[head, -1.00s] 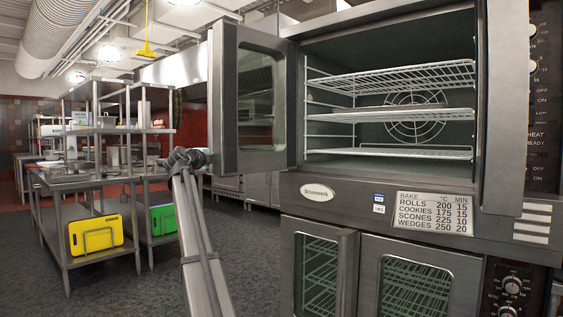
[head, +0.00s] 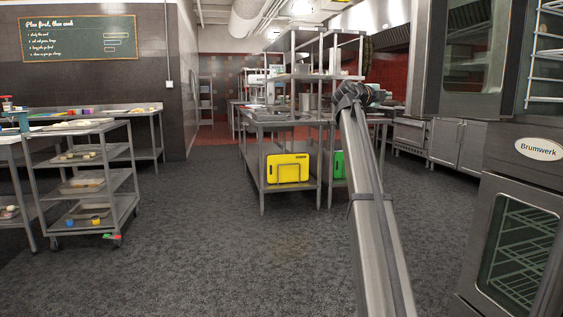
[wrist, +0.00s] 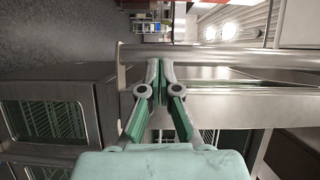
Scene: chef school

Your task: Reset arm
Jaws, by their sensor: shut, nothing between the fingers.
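My gripper (wrist: 160,72) is in the wrist view, with its two green-padded fingers shut together and nothing between them. A long metal bar (wrist: 225,56) runs across that view just past the fingertips; I cannot tell whether they touch it. In the head view my arm rises through the right half, and its far end hides the fingers. The oven (head: 538,149) stands at the right edge of the head view, with its upper door (head: 471,60) swung open and wire racks showing inside.
A steel rack table (head: 258,119) with a yellow board (head: 288,168) and a green board (head: 339,165) stands behind my arm. A wheeled cart (head: 86,185) with trays is at the left. The grey floor (head: 215,240) between is clear.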

